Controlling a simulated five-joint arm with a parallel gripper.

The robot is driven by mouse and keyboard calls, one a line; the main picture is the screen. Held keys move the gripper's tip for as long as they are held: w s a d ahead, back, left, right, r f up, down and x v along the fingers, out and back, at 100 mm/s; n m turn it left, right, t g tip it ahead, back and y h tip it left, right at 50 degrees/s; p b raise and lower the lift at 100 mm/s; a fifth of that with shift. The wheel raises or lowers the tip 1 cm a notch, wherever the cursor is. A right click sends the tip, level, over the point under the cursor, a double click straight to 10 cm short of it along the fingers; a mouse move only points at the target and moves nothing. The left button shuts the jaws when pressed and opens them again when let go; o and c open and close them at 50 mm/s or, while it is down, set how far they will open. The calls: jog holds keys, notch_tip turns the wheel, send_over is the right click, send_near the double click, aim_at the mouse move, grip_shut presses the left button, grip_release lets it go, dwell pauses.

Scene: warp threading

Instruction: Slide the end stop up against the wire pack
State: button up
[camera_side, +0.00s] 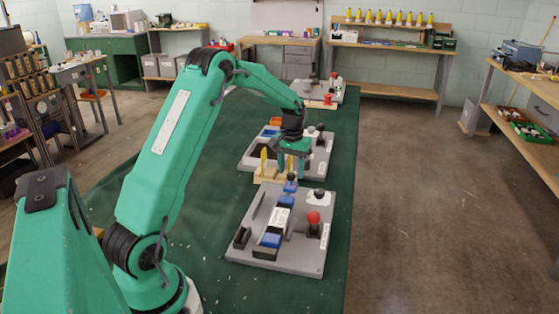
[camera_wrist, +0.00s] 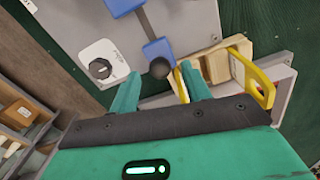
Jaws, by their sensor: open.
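In the side view, a grey plate (camera_side: 302,258) carries a row of blue and white-labelled blocks (camera_side: 279,218). I cannot tell for sure which part is the wire pack. A small blue piece with a dark knob, seemingly the end stop (camera_side: 290,187), sits at the far end of this row. In the wrist view, the end stop (camera_wrist: 157,48) shows as a blue piece with a round dark knob, and another blue part (camera_wrist: 122,5) is cut off at the top edge. My gripper (camera_side: 291,172) is open, with its fingertips (camera_wrist: 160,71) on either side of the knob; contact is unclear.
A wooden block with yellow pieces (camera_side: 264,161) stands beside my fingers; its yellow handle-like part (camera_wrist: 258,82) is close in the wrist view. The near plate also bears a red ball knob (camera_side: 313,217) and a black dial (camera_side: 319,193). A second grey plate lies behind.

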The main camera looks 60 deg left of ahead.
aim_at(291, 178)
jog(key=shift+f, duration=2)
grip_shut()
jog(key=shift+s+d, duration=1.1)
grip_release()
